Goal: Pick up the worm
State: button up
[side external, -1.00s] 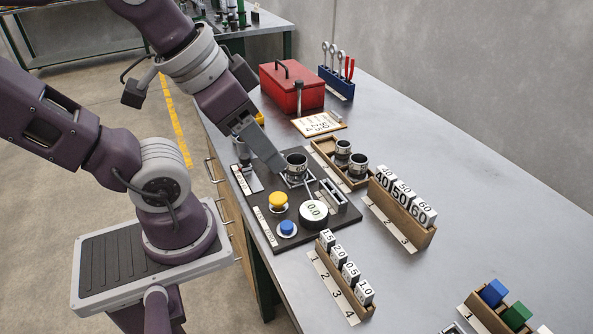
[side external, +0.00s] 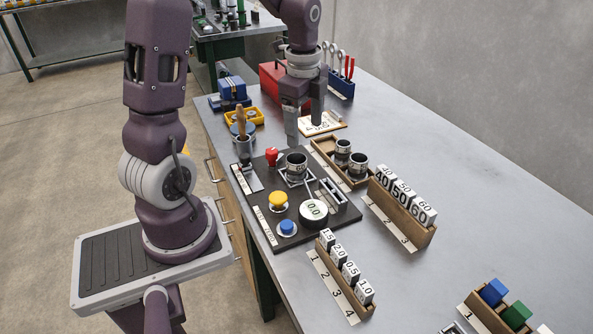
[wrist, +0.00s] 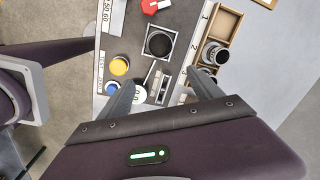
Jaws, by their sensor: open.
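No part is clearly marked as the worm. A dark cylinder with a pale label (side external: 297,164) stands upright in a square socket on the black board; in the wrist view this dark cup (wrist: 158,43) sits inside its square frame. Two similar dark cylinders, one (side external: 343,150) behind the other (side external: 358,164), stand in a wooden tray (side external: 322,148); the tray (wrist: 228,20) also shows in the wrist view. My gripper (side external: 305,130) is open and empty, pointing down above the bench behind the board. In the wrist view its fingers (wrist: 163,88) are wide apart.
The board carries a yellow button (side external: 278,201), a blue button (side external: 287,228), a round 0.0 dial (side external: 314,212) and a red part (side external: 272,156). Wooden racks of numbered blocks (side external: 402,210) stand to the right. A red toolbox (side external: 272,82) is behind my gripper.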

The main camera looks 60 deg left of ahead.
jog(key=m, duration=0.2)
send_near(296, 158)
jog(key=d, duration=0.2)
jog(key=shift+m+g+h, duration=0.3)
jog(key=shift+g, duration=0.1)
notch_tip(296, 158, down, 8)
jog(key=shift+s+a+f, duration=0.1)
jog(key=shift+a+f, duration=0.05)
grip_shut()
